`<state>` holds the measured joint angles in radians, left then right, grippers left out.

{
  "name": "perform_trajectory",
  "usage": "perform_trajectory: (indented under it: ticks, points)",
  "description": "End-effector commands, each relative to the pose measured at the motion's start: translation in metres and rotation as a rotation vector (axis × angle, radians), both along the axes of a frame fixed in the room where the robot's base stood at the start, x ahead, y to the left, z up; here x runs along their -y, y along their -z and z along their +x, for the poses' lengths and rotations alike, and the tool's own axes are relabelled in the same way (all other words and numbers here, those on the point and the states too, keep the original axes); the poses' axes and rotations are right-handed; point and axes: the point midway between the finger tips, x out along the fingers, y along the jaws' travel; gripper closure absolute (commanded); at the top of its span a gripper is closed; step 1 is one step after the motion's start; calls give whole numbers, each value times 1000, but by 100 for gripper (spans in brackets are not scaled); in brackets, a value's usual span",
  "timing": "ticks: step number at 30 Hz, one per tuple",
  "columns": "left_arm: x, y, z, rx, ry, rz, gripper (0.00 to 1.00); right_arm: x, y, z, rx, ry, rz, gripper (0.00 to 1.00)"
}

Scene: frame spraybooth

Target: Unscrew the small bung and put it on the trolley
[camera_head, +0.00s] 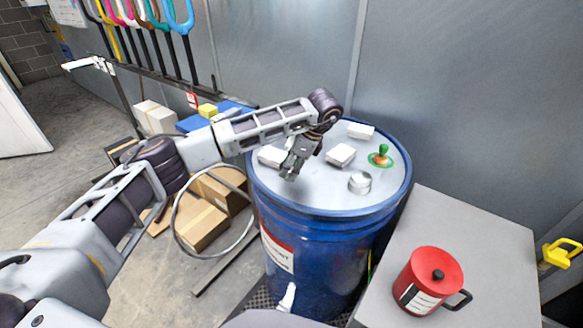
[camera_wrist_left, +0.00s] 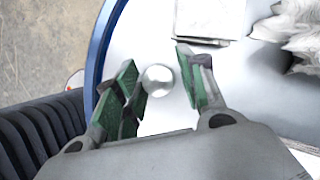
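The small bung (camera_wrist_left: 158,79) is a round silver cap on the pale lid of the blue drum (camera_head: 325,250). In the left wrist view it lies between the two green-padded fingers of my left gripper (camera_wrist_left: 157,66), nearer the left finger. The fingers are open; whether the left one touches the bung I cannot tell. In the head view my left gripper (camera_head: 290,170) hangs over the left part of the lid and hides the bung. A grey flat-topped surface (camera_head: 490,255), which looks like the trolley, stands right of the drum. My right gripper is not in view.
On the lid are white blocks (camera_head: 341,155), a silver cylinder (camera_head: 360,183) and a green-and-orange fitting (camera_head: 380,157). A red lidded can (camera_head: 428,282) stands on the grey top's near part; its far part is clear. Cardboard boxes (camera_head: 200,226) and a hose loop lie left of the drum.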

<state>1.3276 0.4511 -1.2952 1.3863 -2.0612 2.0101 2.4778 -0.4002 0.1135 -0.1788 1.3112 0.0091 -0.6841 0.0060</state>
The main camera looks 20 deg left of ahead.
Motion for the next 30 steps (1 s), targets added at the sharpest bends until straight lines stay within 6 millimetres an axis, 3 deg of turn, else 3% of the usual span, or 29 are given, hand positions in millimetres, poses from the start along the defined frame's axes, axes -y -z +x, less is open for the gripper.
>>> perform_trajectory:
  ticks: [8,24,30]
  points:
    - [1,1,-1,-1,20,-1,60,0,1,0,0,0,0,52]
    - [2,2,-2,-1,365,-2,60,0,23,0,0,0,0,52]
    - [3,1,-2,-3,406,-1,60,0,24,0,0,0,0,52]
